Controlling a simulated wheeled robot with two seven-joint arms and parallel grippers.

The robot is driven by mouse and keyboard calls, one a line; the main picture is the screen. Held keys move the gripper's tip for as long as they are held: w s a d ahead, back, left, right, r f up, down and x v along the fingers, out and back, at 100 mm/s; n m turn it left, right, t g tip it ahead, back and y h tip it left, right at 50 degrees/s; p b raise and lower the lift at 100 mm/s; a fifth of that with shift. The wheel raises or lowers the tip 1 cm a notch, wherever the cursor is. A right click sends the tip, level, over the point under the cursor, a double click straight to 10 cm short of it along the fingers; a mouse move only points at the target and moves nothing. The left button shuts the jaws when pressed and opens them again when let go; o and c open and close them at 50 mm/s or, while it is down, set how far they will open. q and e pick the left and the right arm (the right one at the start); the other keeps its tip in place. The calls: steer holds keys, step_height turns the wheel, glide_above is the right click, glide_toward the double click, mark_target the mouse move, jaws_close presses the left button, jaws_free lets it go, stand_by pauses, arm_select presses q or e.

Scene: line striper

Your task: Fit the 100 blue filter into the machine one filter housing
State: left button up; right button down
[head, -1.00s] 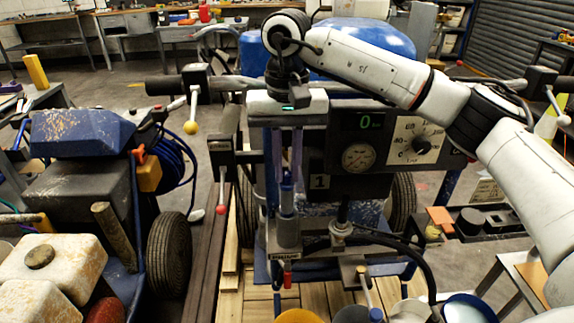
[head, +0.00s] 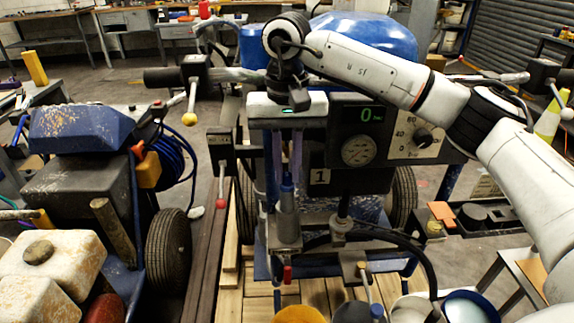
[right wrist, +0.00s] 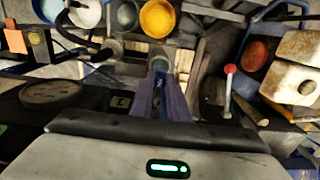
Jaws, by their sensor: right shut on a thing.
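The filter is upright, in line with a grey cylindrical housing (head: 287,228) below. Its lower part appears to be inside the housing; how deep I cannot tell. In the right wrist view the fingers (right wrist: 161,88) meet over the filter (right wrist: 159,64), which hides most of the housing. My left gripper is not in view.
A gauge panel (head: 358,150) is close to the right of my fingers. A lever with a red knob (head: 221,204) hangs to the left. A black hose (head: 415,255) curves at the lower right. Buckets (head: 299,314) stand below. A second blue machine (head: 80,135) is at the left.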

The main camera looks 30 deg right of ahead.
steer(key=shift+f+b, duration=1.85)
steer(key=shift+f, duration=1.45)
stand_by(0.5)
steer(key=c, duration=1.3)
jaws_free()
steer(key=shift+r, duration=0.1)
steer(key=shift+r+p, duration=2.7)
steer(key=shift+r, duration=0.8)
